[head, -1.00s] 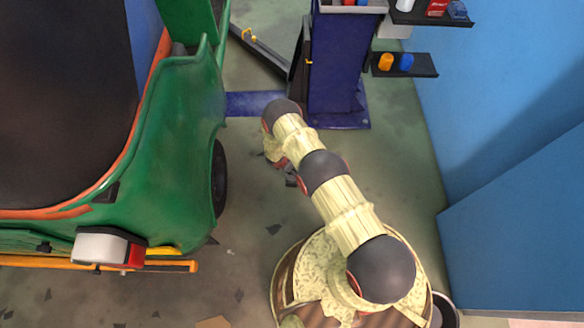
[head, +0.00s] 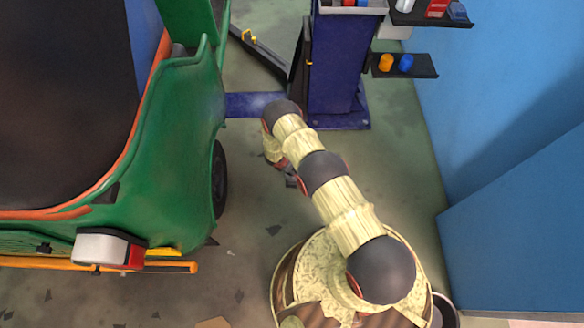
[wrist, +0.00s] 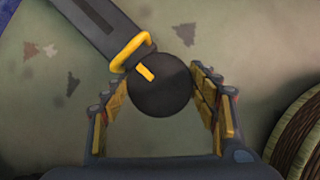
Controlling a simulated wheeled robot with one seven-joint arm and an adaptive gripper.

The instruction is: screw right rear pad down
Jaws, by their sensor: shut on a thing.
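The right rear pad (wrist: 160,98) is a round black disc with a short yellow mark on top. It sits at the end of a dark lift arm (wrist: 97,25) that enters from the upper left of the wrist view. A yellow loop (wrist: 131,51) lies across the arm beside the pad. My gripper (wrist: 158,78) is shut on the pad, with its yellow-padded fingers on the left and right sides of it. The pad's underside and its thread are hidden. In the head view my own arm hides the pad.
The green rickshaw (head: 175,140) stands left of my arm, with its rear wheel (head: 219,180) close by. The blue lift post (head: 335,70) stands behind my wrist. Another lift arm (head: 258,52) with a yellow loop lies beyond it. A shelf (head: 405,72) and blue wall are at right.

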